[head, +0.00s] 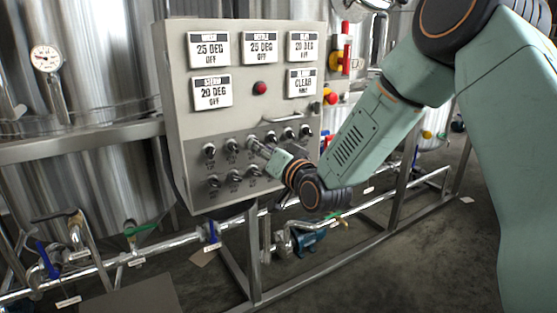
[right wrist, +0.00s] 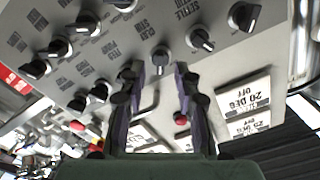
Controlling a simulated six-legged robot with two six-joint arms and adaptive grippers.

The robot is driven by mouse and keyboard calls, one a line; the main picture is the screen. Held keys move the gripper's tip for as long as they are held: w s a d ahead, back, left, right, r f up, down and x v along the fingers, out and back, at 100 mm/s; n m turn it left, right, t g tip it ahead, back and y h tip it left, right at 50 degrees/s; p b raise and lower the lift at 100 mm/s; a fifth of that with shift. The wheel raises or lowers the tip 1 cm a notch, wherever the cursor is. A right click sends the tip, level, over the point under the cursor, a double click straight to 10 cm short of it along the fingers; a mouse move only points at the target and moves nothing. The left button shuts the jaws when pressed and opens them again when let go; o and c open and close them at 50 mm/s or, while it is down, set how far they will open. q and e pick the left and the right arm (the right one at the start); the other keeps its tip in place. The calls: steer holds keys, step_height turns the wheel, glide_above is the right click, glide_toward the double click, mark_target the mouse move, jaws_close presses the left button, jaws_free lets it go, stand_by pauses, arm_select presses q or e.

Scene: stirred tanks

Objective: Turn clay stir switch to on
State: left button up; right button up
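The grey control panel (head: 176,120) carries rows of black rotary switches on its darker lower part. My right gripper (head: 256,147) reaches from the right to the upper switch row. In the right wrist view its two fingers (right wrist: 157,70) are apart and open. One black switch knob (right wrist: 161,58) shows between and just beyond the fingertips, with space on both sides. The labels around it are upside down and small; one looks like "CLAY" (right wrist: 143,23), but I cannot firmly tell which switch it belongs to. My left gripper is in neither view.
Other knobs sit close by, such as one at the upper right (right wrist: 243,15) and one at the left (right wrist: 59,47). Above the switches are display plates (head: 212,92) and a red lamp (head: 260,88). Steel tanks (head: 80,80) stand behind; pipes (head: 160,247) run below.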

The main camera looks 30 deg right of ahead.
steer(key=s, duration=0.9)
steer(key=shift+s, duration=0.2)
steer(key=shift+d, duration=0.15)
steer(key=s+a+f+n+g, duration=0.1)
steer(key=s+a+f+g, duration=0.15)
steer(key=f, duration=0.45)
steer(key=s+a+f+g, duration=0.1)
steer(key=s+f+g, duration=0.3)
steer(key=f, duration=0.4)
steer(key=s+a+f+n+g, duration=0.1)
steer(key=s+a+f+g, duration=0.15)
steer(key=f, duration=0.45)
steer(key=s+f+n+g, duration=0.1)
steer(key=s+f+g, duration=0.2)
steer(key=s, duration=0.6)
steer(key=s+a+f+n+g, duration=0.1)
steer(key=s+f+g, duration=0.2)
steer(key=s+f, duration=0.5)
steer(key=s+f+n+g, duration=0.1)
steer(key=s+f+g, duration=0.2)
steer(key=s+f, duration=0.3)
steer(key=s, duration=0.4)
steer(key=shift+s+a+h, duration=0.15)
steer(key=shift+a+h, duration=0.15)
steer(key=shift+a, duration=0.1)
